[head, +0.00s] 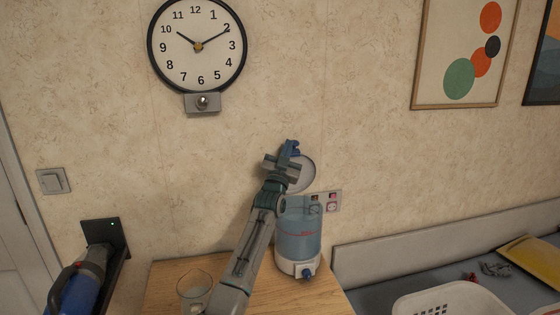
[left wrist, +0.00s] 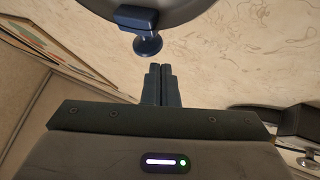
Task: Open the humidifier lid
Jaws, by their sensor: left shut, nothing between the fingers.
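The humidifier stands on the wooden table, with a translucent blue tank (head: 299,238) and a white base with a dark blue knob. Its round grey lid (head: 305,176) is tilted up, nearly upright, above the back of the tank against the wall. My left gripper (head: 291,146) is in front of the raised lid's upper left, partly covering it. In the left wrist view its fingers (left wrist: 158,84) are shut and empty. The lid's edge (left wrist: 195,12) and its blue handle (left wrist: 145,32) are just beyond the fingertips, with a visible gap. My right gripper is not in view.
A glass (head: 194,288) stands on the wooden table (head: 165,276) left of my arm. A wall socket (head: 327,201) is close right of the tank. A blue appliance (head: 82,283) hangs at left. A white basket (head: 450,300) is at lower right.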

